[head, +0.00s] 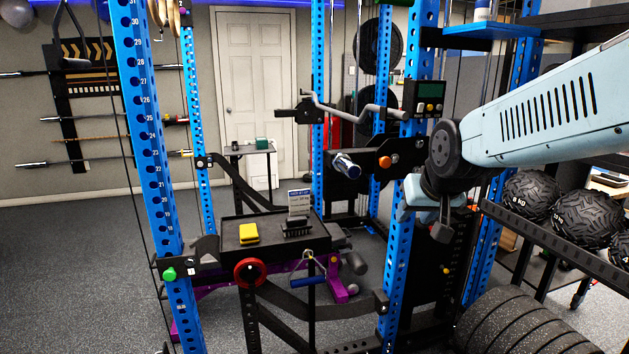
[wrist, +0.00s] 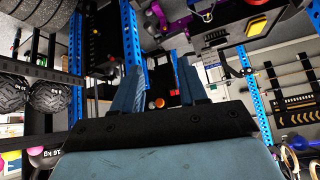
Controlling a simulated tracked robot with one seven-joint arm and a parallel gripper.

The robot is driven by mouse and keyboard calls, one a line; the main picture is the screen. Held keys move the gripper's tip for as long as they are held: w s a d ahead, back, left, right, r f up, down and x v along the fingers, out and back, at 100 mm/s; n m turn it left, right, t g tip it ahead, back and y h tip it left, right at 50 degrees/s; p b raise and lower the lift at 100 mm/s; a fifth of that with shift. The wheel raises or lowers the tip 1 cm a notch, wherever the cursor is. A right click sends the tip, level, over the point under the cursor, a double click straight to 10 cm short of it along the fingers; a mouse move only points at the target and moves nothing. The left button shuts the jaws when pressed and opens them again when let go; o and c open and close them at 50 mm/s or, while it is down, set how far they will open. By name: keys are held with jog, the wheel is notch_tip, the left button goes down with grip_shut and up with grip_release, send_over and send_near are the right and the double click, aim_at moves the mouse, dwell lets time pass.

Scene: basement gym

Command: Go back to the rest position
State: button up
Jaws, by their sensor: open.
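My gripper (wrist: 157,88) is open and empty in the wrist view, with its two blue-grey fingers apart and nothing between them. In the head view my light blue arm reaches in from the right. My gripper end (head: 432,205) hangs at the right upright of the blue rack, partly hidden behind my own wrist, to the right of a black tray (head: 228,243). On the tray lie a yellow block (head: 249,233) and a dark brush-like object (head: 297,226) with a small card (head: 299,203) standing at it.
Blue rack uprights (head: 150,150) frame the tray. Black medicine balls (head: 530,194) sit on a shelf at the right, above stacked plates (head: 520,325). A small table (head: 250,149) stands farther back near the white door (head: 252,80). Floor at the left (head: 70,270) is clear.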

jog(key=s+d+r+g, duration=0.1)
jog(key=s+d, duration=0.1)
jog(key=s, duration=0.5)
jog(key=s+d+g, duration=0.1)
jog(key=s+d, duration=0.1)
jog(key=s, duration=0.4)
jog(key=shift+s+r+h, duration=0.3)
jog(key=shift+s+r, duration=0.05)
jog(key=shift+r, duration=0.05)
dwell(0.7)
